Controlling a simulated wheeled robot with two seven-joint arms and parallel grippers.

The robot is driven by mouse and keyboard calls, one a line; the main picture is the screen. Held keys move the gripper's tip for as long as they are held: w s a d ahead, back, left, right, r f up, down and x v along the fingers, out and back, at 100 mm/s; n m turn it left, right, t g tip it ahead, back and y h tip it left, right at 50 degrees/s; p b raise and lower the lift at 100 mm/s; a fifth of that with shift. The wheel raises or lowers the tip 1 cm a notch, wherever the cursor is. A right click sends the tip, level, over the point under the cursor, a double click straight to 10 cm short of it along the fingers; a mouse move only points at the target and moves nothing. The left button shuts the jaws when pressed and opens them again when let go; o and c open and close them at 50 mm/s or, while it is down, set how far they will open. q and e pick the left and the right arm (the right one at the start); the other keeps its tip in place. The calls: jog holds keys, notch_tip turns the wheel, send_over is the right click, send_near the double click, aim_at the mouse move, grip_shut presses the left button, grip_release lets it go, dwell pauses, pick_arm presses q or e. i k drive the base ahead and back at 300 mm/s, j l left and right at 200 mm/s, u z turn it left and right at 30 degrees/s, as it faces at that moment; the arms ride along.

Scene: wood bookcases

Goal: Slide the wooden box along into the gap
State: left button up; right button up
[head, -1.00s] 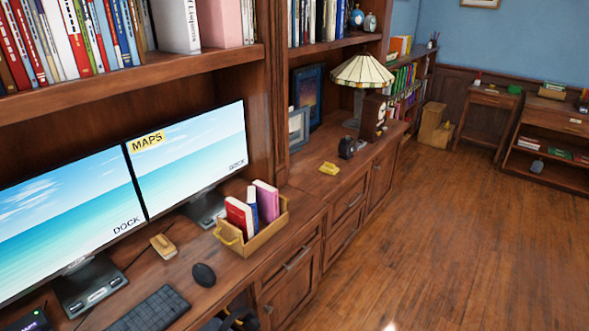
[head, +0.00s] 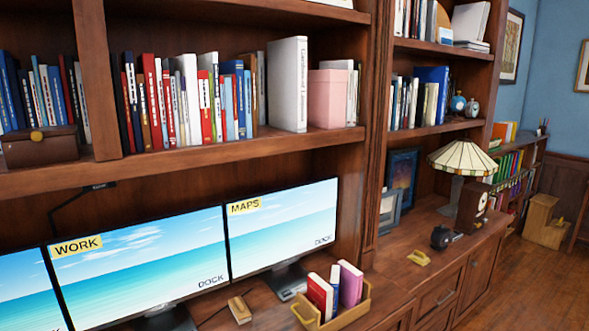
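A light wooden box (head: 349,317) with a handle stands on the desk at the bottom of the head view. It holds a red, a blue and a pink book upright, and its lower edge is cut off. A dark brown box (head: 40,147) with a yellow knob sits on the left shelf, in front of a row of books. I cannot tell which box the task means, or which space is the gap. Neither of my grippers is in view.
Monitors (head: 283,228) stand on the desk left of the light box. A yellow object (head: 419,257), a black object (head: 441,238) and a lamp (head: 462,160) stand to its right. The shelf above holds books, a white binder (head: 288,84) and a pink box (head: 334,98).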

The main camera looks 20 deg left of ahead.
aim_at(53, 150)
jog(key=u, duration=1.85)
